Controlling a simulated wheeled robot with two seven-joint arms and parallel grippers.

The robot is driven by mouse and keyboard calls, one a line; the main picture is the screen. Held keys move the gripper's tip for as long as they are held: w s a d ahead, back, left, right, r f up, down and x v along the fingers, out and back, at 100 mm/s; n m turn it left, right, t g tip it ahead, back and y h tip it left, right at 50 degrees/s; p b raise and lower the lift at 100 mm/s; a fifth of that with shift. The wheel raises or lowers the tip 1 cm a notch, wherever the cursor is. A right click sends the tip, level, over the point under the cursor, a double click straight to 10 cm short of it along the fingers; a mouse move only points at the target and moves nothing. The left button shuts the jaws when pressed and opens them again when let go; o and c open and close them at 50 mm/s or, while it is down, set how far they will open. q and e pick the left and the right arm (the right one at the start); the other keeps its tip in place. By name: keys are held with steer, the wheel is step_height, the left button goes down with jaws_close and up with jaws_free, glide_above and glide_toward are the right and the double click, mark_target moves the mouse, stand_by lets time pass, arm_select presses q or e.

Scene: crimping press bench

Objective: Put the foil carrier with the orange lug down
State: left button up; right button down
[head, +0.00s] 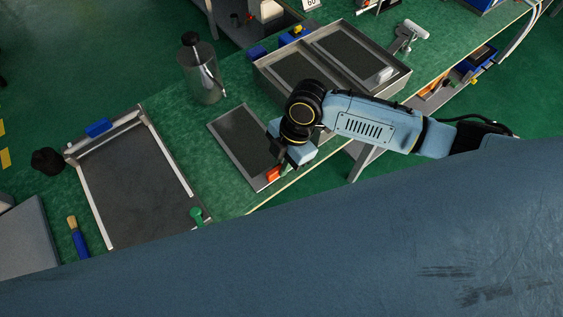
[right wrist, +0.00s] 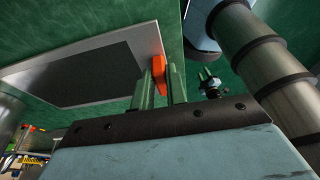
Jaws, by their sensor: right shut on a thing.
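The foil carrier (head: 238,107) is a flat light-grey frame around a dark panel, with an orange lug (head: 273,174) at its near corner. It is over the green bench, between the left framed plate and the twin tray. My right gripper (head: 280,167) is shut on the orange lug. In the right wrist view the green fingers (right wrist: 161,88) stand on either side of the lug (right wrist: 158,68), and the carrier (right wrist: 80,47) extends to the left. I cannot tell whether the carrier touches the bench.
A metal bottle (head: 201,75) stands behind the carrier. A twin tray (head: 348,99) with dark panels is at right. A framed dark plate (head: 170,165) with a blue block (head: 98,127) lies at left. The bench's front edge (head: 256,207) is close to the carrier.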

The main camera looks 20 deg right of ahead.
steer(key=shift+f, duration=0.2)
steer(key=c, duration=1.4)
jaws_free()
steer(key=p+v, duration=0.2)
steer(key=v, duration=1)
steer(key=shift+r, duration=0.1)
